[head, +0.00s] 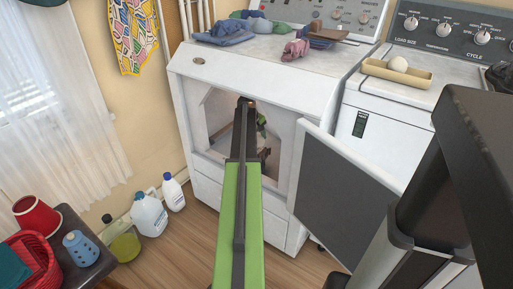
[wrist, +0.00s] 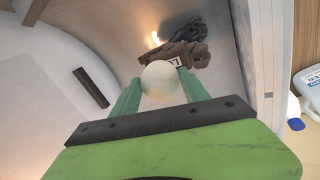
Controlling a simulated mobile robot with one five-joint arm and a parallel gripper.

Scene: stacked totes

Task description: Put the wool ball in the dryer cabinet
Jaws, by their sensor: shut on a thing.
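The white dryer cabinet (head: 250,76) stands in the middle of the head view, its door (head: 335,205) swung open to the right. My arm reaches through its front opening. In the wrist view my gripper (wrist: 159,82) is shut on the pale, round wool ball (wrist: 160,76), held between the two green fingertips. The ball is inside the drum, in front of a brown crumpled cloth (wrist: 182,55) and a dark grey cloth (wrist: 195,33); I cannot tell if it touches them. In the head view the ball is hidden.
Folded cloths (head: 225,32) lie on the dryer top. A washer (head: 385,110) to the right bears a tan tray (head: 385,73) with a white ball in it. Bottles (head: 150,215) stand on the floor at left, by a small dark table (head: 85,245). The drum wall (wrist: 80,50) curves around my gripper.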

